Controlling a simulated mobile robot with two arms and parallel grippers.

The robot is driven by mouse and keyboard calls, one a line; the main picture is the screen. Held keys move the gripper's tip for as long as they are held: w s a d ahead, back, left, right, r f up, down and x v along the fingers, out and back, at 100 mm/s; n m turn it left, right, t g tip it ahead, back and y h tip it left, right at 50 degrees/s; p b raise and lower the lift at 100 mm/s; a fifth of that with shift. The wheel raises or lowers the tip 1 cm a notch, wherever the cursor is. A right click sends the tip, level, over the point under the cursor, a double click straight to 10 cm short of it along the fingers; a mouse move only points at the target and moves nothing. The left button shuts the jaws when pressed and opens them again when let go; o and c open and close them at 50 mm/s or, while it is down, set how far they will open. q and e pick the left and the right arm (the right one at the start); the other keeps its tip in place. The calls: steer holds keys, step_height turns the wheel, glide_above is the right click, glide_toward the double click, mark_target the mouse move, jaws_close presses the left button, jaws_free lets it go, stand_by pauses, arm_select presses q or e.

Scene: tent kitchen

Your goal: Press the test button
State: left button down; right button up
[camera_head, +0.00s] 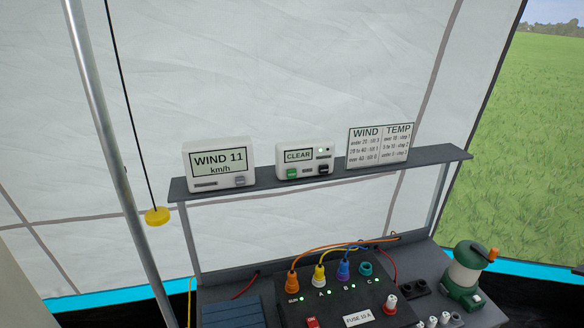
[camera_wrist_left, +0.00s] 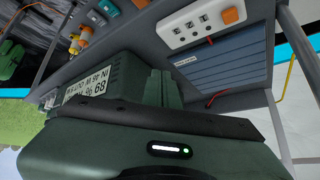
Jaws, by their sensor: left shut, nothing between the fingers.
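No button lettered as a test button is legible in either view. A white unit reading CLEAR (camera_head: 305,158) stands on the shelf in the head view, with a green button (camera_head: 292,174) and a dark button (camera_head: 323,170) on its front; any lettering on them is too small to read. The white WIND 11 km/h unit (camera_head: 218,163) stands left of it with a grey button (camera_head: 240,181). Neither gripper shows in the head view.
The dark shelf (camera_head: 375,172) also carries a WIND/TEMP card (camera_head: 380,145). A pole (camera_head: 105,140) and a hanging yellow knob (camera_head: 157,216) are left. A white socket strip (camera_wrist_left: 200,25) shows near my left gripper.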

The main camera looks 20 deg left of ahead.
mark_target(292, 174)
arm_select(q)
steer(key=w+r+t, duration=0.8)
steer(key=w+r, duration=0.5)
steer(key=w, duration=0.4)
steer(key=w+d+r+t, duration=0.1)
steer(key=w+r+t, duration=0.1)
steer(key=r, duration=0.4)
steer(key=w+r+m+t, duration=0.1)
steer(key=w+r+t, duration=0.1)
steer(key=r, duration=0.4)
steer(key=w+d+r+t+h+p, duration=0.1)
steer(key=w+r+t, duration=0.1)
steer(key=r+t, duration=0.2)
step_height(292, 174, up, 2)
steer(key=shift+w+d+r, duration=0.1)
steer(key=shift+w+d, duration=0.25)
steer(key=shift+w, duration=0.05)
steer(key=shift+w, duration=0.1)
steer(key=w+a+b, duration=0.3)
steer(key=w+a, duration=0.2)
steer(key=w, duration=0.2)
